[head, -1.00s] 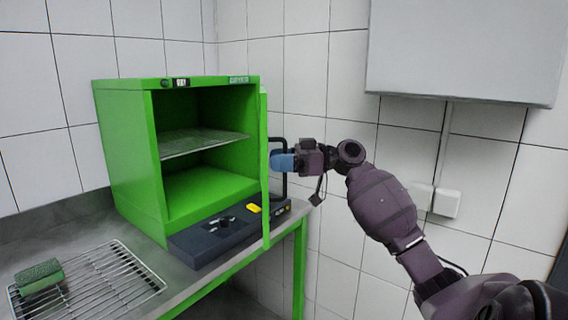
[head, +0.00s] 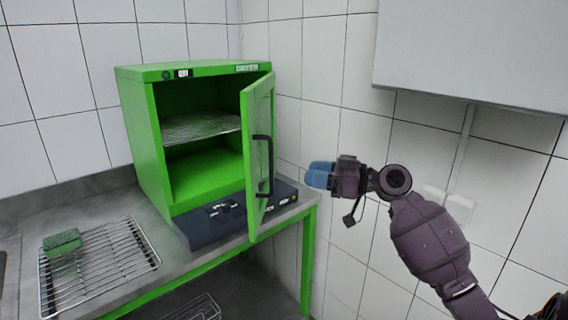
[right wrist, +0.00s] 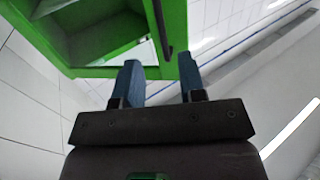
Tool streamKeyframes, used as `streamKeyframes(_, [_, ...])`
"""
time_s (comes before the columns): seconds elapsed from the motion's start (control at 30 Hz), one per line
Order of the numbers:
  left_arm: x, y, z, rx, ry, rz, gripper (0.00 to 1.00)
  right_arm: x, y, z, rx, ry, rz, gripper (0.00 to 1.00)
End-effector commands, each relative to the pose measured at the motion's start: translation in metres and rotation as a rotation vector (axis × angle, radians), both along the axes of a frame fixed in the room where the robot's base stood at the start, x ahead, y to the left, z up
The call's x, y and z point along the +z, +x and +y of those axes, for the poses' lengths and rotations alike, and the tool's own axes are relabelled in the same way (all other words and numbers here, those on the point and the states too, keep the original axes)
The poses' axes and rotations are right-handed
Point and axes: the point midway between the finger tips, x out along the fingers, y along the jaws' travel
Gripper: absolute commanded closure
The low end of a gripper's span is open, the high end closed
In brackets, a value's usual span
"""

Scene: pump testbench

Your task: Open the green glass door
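The green glass door (head: 248,225) stands ajar at the right front edge of the green cabinet (head: 140,130), its free edge toward me and its outer face partly visible. A black bar handle (head: 270,165) is on its outer face. My right gripper (head: 312,175) is to the right of the handle, apart from it, with blue fingers. In the right wrist view, the right gripper (right wrist: 158,72) has its fingers spread with nothing between them; the handle (right wrist: 160,30) shows beyond the tips. My left gripper is not in view.
A dark blue device (head: 210,228) lies under the cabinet front on the bench. A wire rack (head: 120,262) with a green sponge-like block (head: 62,241) lies at left. A tiled wall (head: 300,50) stands behind, and a white wall box (head: 470,50) hangs upper right.

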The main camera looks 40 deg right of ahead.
Motion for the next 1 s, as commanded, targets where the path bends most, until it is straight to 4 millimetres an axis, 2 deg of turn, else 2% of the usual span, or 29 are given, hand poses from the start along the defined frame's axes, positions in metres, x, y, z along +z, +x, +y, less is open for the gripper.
streamKeyframes(0.17, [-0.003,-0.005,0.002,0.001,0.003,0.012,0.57,0.0,0.008,0.007,-0.001,0.0,0.0,0.63])
streamKeyframes(0.7, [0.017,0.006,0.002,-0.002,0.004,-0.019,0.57,0.001,0.075,0.054,0.0,0.002,-0.001,0.63])
streamKeyframes(1.0, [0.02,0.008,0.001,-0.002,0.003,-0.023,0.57,0.0,0.088,0.063,0.0,-0.001,0.001,0.63])
